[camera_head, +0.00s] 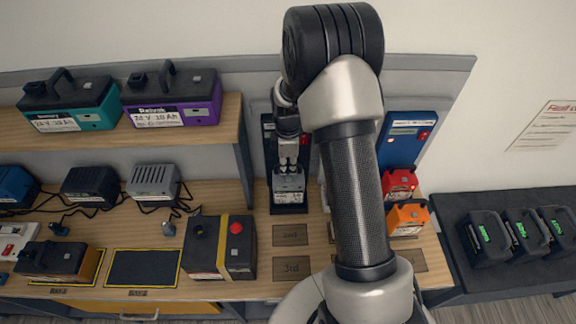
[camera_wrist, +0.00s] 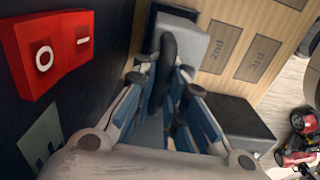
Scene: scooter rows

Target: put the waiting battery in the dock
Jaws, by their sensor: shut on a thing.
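My gripper (camera_head: 289,163) points down at the left dock and is shut on the black handle (camera_wrist: 168,62) of a grey battery (camera_head: 289,184). The battery also shows in the wrist view (camera_wrist: 188,40), between and beyond the fingers. It stands upright at the dock's black base (camera_head: 289,209), in front of the dark blue back panel (camera_head: 268,140). I cannot tell whether it is fully seated. In the wrist view a red switch box (camera_wrist: 48,52) with O and dash marks is on the panel, left of the fingers.
Right of my arm stand another blue panel (camera_head: 408,130), a red battery (camera_head: 400,184) and an orange one (camera_head: 407,219). A shelf (camera_head: 180,140) with two batteries is at left.

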